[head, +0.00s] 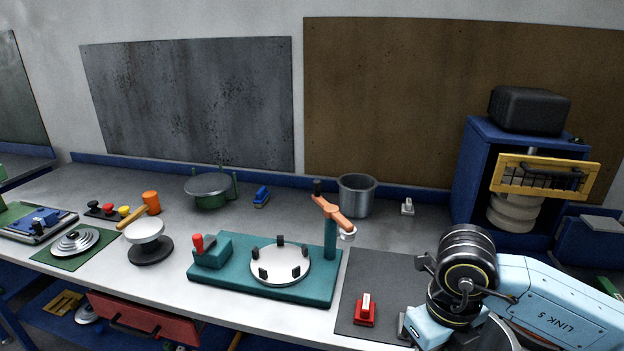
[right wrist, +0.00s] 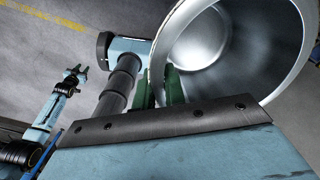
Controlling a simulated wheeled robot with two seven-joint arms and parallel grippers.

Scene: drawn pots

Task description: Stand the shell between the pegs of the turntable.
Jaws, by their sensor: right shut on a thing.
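The turntable is a white disc (head: 268,275) with several black pegs, on a teal base (head: 315,290) at the bench's front middle. The shell (right wrist: 210,50) is a hollow, shiny metal cup, seen into its open mouth in the right wrist view. My right gripper (right wrist: 160,85) is shut on its wall with green fingers. In the head view a grey curved part of the shell (head: 497,335) shows at the bottom edge, right of the turntable; the fingers are hidden there. My left gripper (right wrist: 75,74) shows small in the right wrist view, its prongs apart and empty.
An orange arm (head: 332,210) on a teal post stands at the base's right back corner, and a red-handled block (head: 211,250) at its left. A metal pot (head: 357,195) stands behind. A red tool (head: 365,311) lies on a dark mat (head: 385,275).

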